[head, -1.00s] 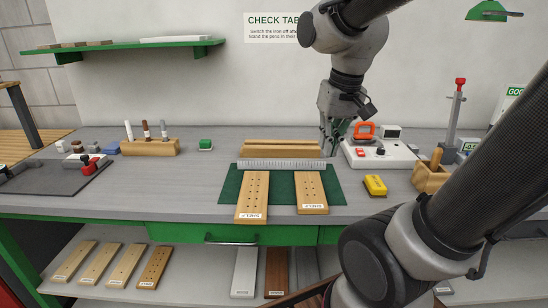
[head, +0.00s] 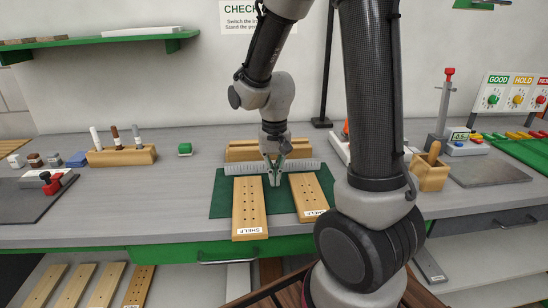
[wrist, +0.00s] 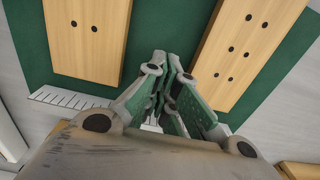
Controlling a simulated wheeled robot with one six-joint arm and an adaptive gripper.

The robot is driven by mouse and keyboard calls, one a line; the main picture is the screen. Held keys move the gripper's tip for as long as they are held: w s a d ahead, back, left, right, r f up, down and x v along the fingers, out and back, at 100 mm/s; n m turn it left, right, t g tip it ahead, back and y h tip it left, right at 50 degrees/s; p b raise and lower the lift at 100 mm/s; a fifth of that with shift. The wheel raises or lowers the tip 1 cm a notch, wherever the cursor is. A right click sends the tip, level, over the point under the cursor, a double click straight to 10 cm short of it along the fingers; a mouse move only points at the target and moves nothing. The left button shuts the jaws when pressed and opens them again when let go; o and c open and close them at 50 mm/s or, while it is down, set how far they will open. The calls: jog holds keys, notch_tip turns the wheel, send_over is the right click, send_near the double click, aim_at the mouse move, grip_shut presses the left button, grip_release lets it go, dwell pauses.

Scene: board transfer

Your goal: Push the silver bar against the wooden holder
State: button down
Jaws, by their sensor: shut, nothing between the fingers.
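The silver bar (head: 238,169), a long strip with ruler-like marks, lies across the back of the green mat (head: 220,207). It runs along the front of the wooden holder (head: 240,151); I cannot tell whether they touch. My gripper (head: 274,182) is shut and empty. Its fingertips are low over the mat, on the near side of the bar's middle, between two wooden boards. In the wrist view, my gripper (wrist: 172,62) hides the middle of the bar (wrist: 68,97). Whether the fingers touch the bar is unclear.
The left shelf board (head: 247,205) and right shelf board (head: 310,194) flank my fingers closely. A wooden box (head: 430,174) stands right. Grey bench is free left of the mat.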

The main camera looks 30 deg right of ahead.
jog(key=shift+w+d+f, duration=0.1)
jog(key=shift+w+d, duration=0.15)
jog(key=shift+w, duration=0.35)
jog(key=shift+w+d, duration=0.3)
jog(key=shift+w, duration=0.35)
jog(key=shift+w+d+f, duration=0.1)
jog(key=shift+w+d, duration=0.15)
jog(key=shift+w, duration=0.35)
jog(key=w, duration=0.1)
jog(key=w+d, duration=0.1)
jog(key=w, duration=0.1)
jog(key=w+d, duration=0.1)
jog(key=w, duration=0.1)
jog(key=shift+w+d, duration=0.1)
jog(key=shift+d, duration=0.05)
